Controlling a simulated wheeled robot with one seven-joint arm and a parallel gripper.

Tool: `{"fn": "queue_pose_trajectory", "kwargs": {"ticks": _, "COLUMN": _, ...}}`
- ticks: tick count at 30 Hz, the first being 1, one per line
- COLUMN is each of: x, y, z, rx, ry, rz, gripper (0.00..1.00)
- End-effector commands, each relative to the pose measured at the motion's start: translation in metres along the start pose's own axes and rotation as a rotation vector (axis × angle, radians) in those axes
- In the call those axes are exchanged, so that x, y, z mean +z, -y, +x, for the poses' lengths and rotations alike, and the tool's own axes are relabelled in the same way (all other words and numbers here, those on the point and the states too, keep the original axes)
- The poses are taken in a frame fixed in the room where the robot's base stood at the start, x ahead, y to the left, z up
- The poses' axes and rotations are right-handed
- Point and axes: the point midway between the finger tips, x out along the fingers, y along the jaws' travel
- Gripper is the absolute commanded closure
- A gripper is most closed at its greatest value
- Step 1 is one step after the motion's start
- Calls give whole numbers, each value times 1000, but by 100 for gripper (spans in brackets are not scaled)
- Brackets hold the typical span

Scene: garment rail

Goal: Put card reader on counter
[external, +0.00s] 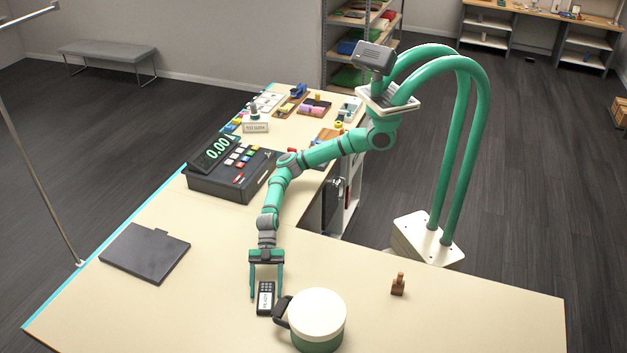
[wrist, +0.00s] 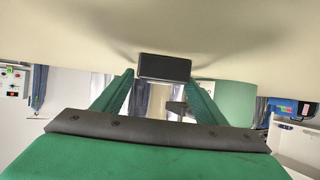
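The card reader (external: 265,298) is a small dark handset with a light screen and keys. It appears to rest on the pale counter (external: 215,315), just left of a white-lidded green pot. My gripper (external: 266,297) points down over it, with one green finger on each side. The fingers are apart, with small gaps to the reader in the external view. In the wrist view the counter fills the top, and the reader (wrist: 164,68) shows as a dark block between the fingertips (wrist: 160,78). Contact with the fingers cannot be made out there.
The pot (external: 318,318) with its dark handle stands close to the right finger. A dark flat pad (external: 145,252) lies at left, and a small wooden stamp (external: 398,284) at right. A cash register (external: 230,172) stands farther back. The counter between pad and gripper is clear.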

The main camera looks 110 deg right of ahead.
Motion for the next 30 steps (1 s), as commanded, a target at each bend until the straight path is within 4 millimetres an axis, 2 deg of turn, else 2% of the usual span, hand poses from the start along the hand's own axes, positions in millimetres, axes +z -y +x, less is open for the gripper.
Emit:
{"fn": "queue_pose_trajectory", "kwargs": {"ticks": 5, "x": -2, "y": -1, "z": -2, "rx": 1, "ry": 0, "rz": -1, "gripper": 35}}
{"fn": "queue_pose_trajectory", "kwargs": {"ticks": 7, "x": -3, "y": -1, "z": -9, "rx": 2, "ry": -1, "rz": 1, "gripper": 35}}
{"fn": "queue_pose_trajectory", "kwargs": {"ticks": 21, "x": -2, "y": -1, "z": -96, "rx": 3, "ry": -1, "rz": 1, "gripper": 35}}
{"fn": "queue_pose_trajectory", "kwargs": {"ticks": 25, "x": -2, "y": -1, "z": -112, "rx": 2, "ry": 0, "rz": 2, "gripper": 35}}
{"fn": "queue_pose_trajectory", "kwargs": {"ticks": 30, "x": -2, "y": 0, "z": -121, "rx": 1, "ry": 0, "rz": 1, "gripper": 31}}
